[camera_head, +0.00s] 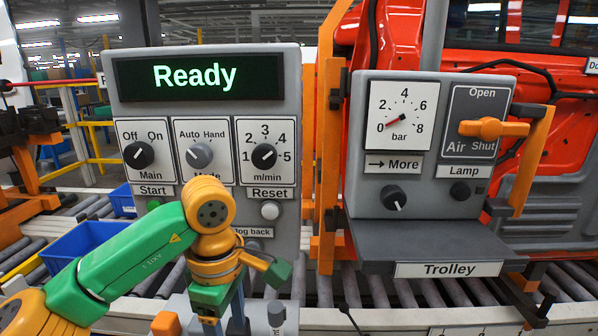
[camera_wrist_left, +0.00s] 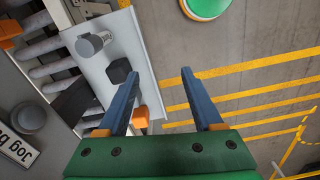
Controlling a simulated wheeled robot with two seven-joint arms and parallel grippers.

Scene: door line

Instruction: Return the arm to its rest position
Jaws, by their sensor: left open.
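My left arm (camera_head: 135,262), green and yellow, comes in from the lower left and bends at a yellow joint in front of the control panel (camera_head: 205,108). Its gripper (camera_wrist_left: 160,73) points downward below the panel's lower part. In the left wrist view its two blue fingers are apart with nothing between them. In the head view the gripper is mostly hidden by its own wrist and the lower picture edge. The arm covers part of the panel's Mode and Jog back labels. My right gripper is not in view.
The panel display reads Ready. A grey trolley box (camera_head: 432,140) with a gauge, knobs and an orange Air handle (camera_head: 493,129) stands at right. A blue bin (camera_head: 88,245) and rollers lie behind my arm. A light ledge with a grey knob (camera_wrist_left: 93,44) is near the fingers.

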